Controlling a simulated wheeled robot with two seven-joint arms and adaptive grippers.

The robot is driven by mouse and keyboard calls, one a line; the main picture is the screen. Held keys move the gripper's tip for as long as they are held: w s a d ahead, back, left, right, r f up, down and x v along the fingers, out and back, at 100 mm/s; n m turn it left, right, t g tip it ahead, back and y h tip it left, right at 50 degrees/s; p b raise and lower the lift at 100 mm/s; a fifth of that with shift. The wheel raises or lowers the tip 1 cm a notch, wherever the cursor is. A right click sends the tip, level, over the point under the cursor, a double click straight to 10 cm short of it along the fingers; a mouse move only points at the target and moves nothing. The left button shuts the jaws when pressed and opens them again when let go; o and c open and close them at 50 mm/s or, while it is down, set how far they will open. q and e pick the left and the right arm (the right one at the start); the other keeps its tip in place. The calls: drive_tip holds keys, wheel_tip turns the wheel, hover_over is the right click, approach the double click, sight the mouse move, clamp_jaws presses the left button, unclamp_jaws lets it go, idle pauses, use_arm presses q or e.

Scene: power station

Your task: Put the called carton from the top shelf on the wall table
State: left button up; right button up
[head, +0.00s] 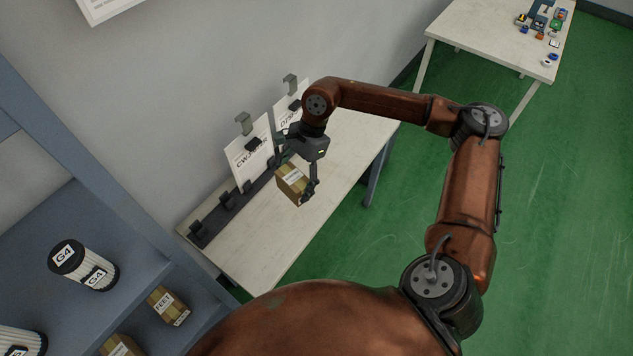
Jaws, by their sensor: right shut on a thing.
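My right gripper (300,180) reaches down over the wall table and is shut on a brown carton with a white label. The carton (291,185) is tilted in the picture, and its label is too small to read. I cannot tell whether the carton touches the tabletop. The wall table (268,237) is a long pale table along the grey wall. The shelf (120,290) is blue-grey and stands at the lower left. My left gripper is not in view.
A dark rack with clips (228,199) and white sign cards (251,157) lines the table's wall side. Filter cylinders (84,264) and other cartons (168,305) are on the shelf. Another table (480,30) with small items stands at the upper right. Green floor is clear.

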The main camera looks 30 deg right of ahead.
wheel_tip(320, 180, down, 11)
drive_tip(key=a+m+t+h+b, duration=0.1)
drive_tip(key=m+t+h+b, duration=0.35)
drive_tip(key=m, duration=1.15)
drive_tip(key=shift+t+y, duration=0.25)
drive_tip(key=shift+y, duration=0.6)
drive_tip(key=w+d+f+b, duration=0.1)
drive_tip(key=w+d+f, duration=0.1)
drive_tip(key=w, duration=0.1)
drive_tip(key=w+d+f, duration=0.3)
drive_tip(key=w+d+f+b, duration=0.1)
drive_tip(key=w+d+f, duration=0.2)
drive_tip(key=shift+w+d+f+b, duration=0.1)
drive_tip(key=shift+w+d+b, duration=0.15)
drive_tip(key=shift+b, duration=0.1)
drive_tip(key=shift+w+d+f, duration=0.3)
drive_tip(key=shift+w+f, duration=0.05)
drive_tip(key=shift+f, duration=0.25)
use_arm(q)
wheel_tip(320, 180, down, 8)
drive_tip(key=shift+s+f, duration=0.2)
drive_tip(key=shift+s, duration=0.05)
use_arm(e)
drive_tip(key=shift+w+f, duration=0.1)
drive_tip(key=shift+f, duration=1.45)
use_arm(q)
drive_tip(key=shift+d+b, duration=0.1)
drive_tip(key=shift+b, duration=0.2)
